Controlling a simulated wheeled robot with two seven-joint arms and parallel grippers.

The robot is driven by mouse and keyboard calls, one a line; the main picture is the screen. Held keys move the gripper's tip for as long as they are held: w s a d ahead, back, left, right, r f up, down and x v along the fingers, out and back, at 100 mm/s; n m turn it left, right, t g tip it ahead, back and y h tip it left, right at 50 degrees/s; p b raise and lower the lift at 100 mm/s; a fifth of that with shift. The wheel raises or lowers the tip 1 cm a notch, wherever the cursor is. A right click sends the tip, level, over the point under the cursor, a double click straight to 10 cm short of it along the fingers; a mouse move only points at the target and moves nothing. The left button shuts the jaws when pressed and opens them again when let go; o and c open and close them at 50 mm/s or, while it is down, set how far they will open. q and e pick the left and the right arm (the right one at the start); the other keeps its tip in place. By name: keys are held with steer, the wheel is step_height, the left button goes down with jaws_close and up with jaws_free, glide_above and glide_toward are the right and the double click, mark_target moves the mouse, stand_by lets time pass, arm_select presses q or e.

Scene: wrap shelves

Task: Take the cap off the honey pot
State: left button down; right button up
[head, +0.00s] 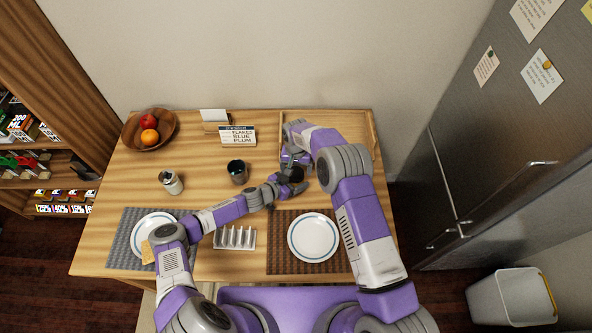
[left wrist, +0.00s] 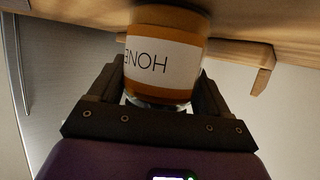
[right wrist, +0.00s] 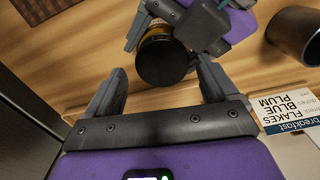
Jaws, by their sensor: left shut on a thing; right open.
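The honey pot is an amber jar with a white label (left wrist: 162,62), upside down in the left wrist view. My left gripper (left wrist: 165,85) is shut on it, one finger on each side. In the right wrist view its round dark cap (right wrist: 163,63) faces the camera, with a strip of amber above it. My right gripper (right wrist: 160,75) is open, its fingers apart on either side of the cap in the picture; I see no contact. In the head view both grippers meet above the right part of the table, and the arms mostly hide the pot.
Plates lie on a grey mat (head: 120,240) and a brown mat (head: 277,259). A tray (head: 346,111) is at the back right.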

steer(key=shift+s+a+r, duration=0.1)
steer(key=shift+a+r, duration=0.05)
steer(key=shift+r, duration=0.65)
steer(key=shift+a+r, duration=0.15)
steer(key=shift+r, duration=0.6)
arm_select(q)
jaws_free()
arm_select(e)
steer(key=shift+d, duration=0.1)
